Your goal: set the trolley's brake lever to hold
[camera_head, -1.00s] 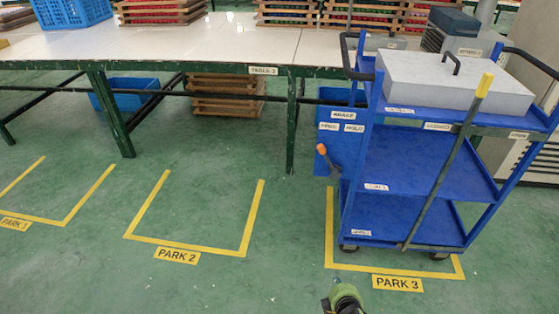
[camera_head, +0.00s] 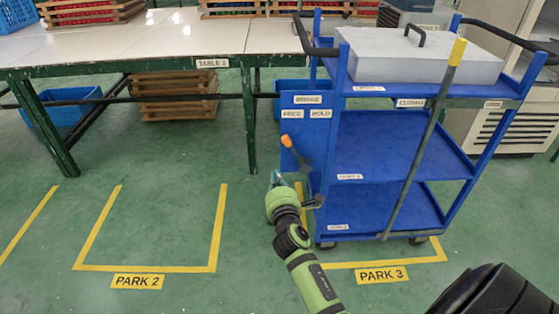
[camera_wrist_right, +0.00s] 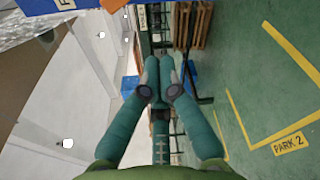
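The blue trolley (camera_head: 345,90) stands at the PARK 3 marking. On its left side is a blue brake panel (camera_head: 300,128) labelled BRAKE, with FREE (camera_head: 292,114) on the left and HOLD (camera_head: 320,114) on the right. The brake lever (camera_head: 287,141) has an orange tip and leans up and left, toward the FREE side. My right gripper (camera_head: 276,180) is just below and left of the lever, apart from it in the picture. In the right wrist view its teal fingers (camera_wrist_right: 159,66) are together with nothing seen between them. The lever cannot be made out there. My left gripper is out of view.
A grey lidded box (camera_head: 420,62) rests on the trolley's top. A yellow-tipped bar (camera_head: 430,130) slants across the trolley's front. Table 3 (camera_head: 150,60) stands behind and left, with crates (camera_head: 170,97) under it. The floor at PARK 2 (camera_head: 150,230) is clear.

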